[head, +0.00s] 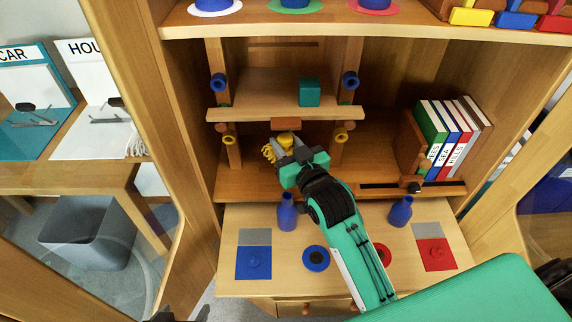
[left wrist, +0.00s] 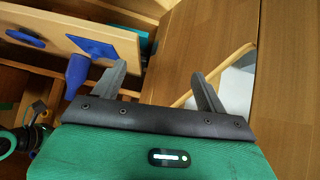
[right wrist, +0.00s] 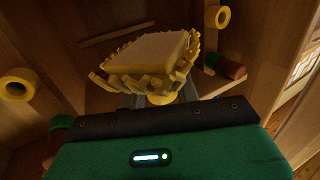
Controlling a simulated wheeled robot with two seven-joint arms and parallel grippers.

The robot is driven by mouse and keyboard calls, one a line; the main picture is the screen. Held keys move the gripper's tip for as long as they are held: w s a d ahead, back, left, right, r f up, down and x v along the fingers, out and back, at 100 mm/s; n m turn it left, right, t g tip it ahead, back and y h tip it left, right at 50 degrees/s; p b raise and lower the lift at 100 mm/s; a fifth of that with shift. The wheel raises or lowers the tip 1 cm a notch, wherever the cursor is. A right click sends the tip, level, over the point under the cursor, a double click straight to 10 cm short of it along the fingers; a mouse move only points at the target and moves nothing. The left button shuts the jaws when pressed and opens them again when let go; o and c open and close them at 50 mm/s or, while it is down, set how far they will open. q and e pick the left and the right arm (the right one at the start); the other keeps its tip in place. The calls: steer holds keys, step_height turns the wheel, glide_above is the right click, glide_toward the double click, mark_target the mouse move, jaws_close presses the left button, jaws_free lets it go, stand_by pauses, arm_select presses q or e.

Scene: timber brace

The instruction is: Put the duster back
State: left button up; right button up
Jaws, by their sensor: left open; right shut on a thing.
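The duster (right wrist: 150,55), a pale block with a yellow fringe around it, is in my right gripper (right wrist: 160,100), which is shut on its yellow neck. In the head view the right gripper (head: 288,152) reaches into the cabinet's lower bay, below the shelf plank. There the duster's fringe (head: 268,153) shows left of the fingers; much of it is hidden. In the right wrist view the duster is held up in front of the fingers, between the wooden uprights. My left gripper (left wrist: 160,85) is open and empty, at the bottom edge of the head view.
A shelf plank (head: 240,114) on two uprights carries a teal cube (head: 309,92). Yellow rings (head: 229,139) and blue rings (head: 217,82) stick out from the uprights. Books (head: 452,138) stand at right. Two blue bottles (head: 287,213) (head: 400,211) stand on the pull-out board (head: 340,265).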

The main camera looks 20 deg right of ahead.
mark_target(288, 151)
step_height(288, 151, down, 2)
steer(key=shift+s+d+f, duration=0.1)
steer(key=shift+f, duration=0.05)
steer(key=shift+s+f, duration=0.1)
steer(key=shift+f, duration=0.25)
arm_select(q)
steer(key=shift+w+d+r+t+h+b, duration=0.1)
steer(key=shift+w+d+t+h+b, duration=0.15)
steer(key=shift+d+t, duration=0.35)
steer(key=shift+w+d+t+h+b, duration=0.2)
steer(key=shift+d+t+h+b, duration=0.15)
steer(key=shift+d, duration=0.45)
steer(key=shift+w+d+r+t+h+b, duration=0.1)
steer(key=shift+w+d+t+h+b, duration=0.15)
steer(key=shift+d+t, duration=0.35)
arm_select(e)
steer(key=shift+w+f, duration=0.2)
steer(key=shift+f, duration=1.75)
arm_select(q)
steer(key=shift+d+f, duration=0.1)
arm_select(e)
steer(key=shift+f, duration=0.25)
steer(key=shift+f, duration=0.4)
steer(key=o, duration=0.9)
